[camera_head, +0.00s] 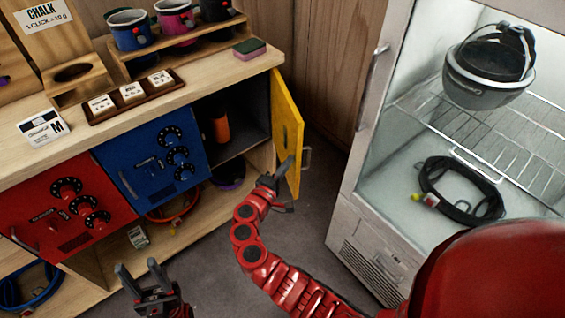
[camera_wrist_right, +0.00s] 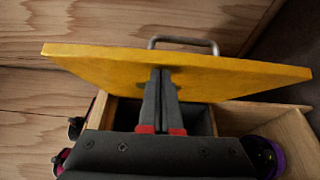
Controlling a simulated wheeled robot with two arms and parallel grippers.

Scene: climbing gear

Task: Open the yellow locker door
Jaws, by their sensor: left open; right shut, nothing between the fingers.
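The yellow locker door (camera_head: 287,136) stands swung wide open at the right end of the wooden cabinet, with a grey bar handle (camera_head: 307,158) on its outer face. The dark locker compartment (camera_head: 230,125) behind it is exposed and holds an orange cylinder (camera_head: 221,126). My right gripper (camera_head: 284,168) is shut and empty at the door's inner side, near its lower part. In the right wrist view, the shut fingers (camera_wrist_right: 161,72) overlap the inner face of the yellow door (camera_wrist_right: 200,78); I cannot tell if they touch. My left gripper (camera_head: 139,273) is open and empty at the bottom, apart from the cabinet.
Blue (camera_head: 152,158) and red (camera_head: 65,208) locker doors with dials are shut to the left. Grey floor (camera_head: 215,222) lies free between.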

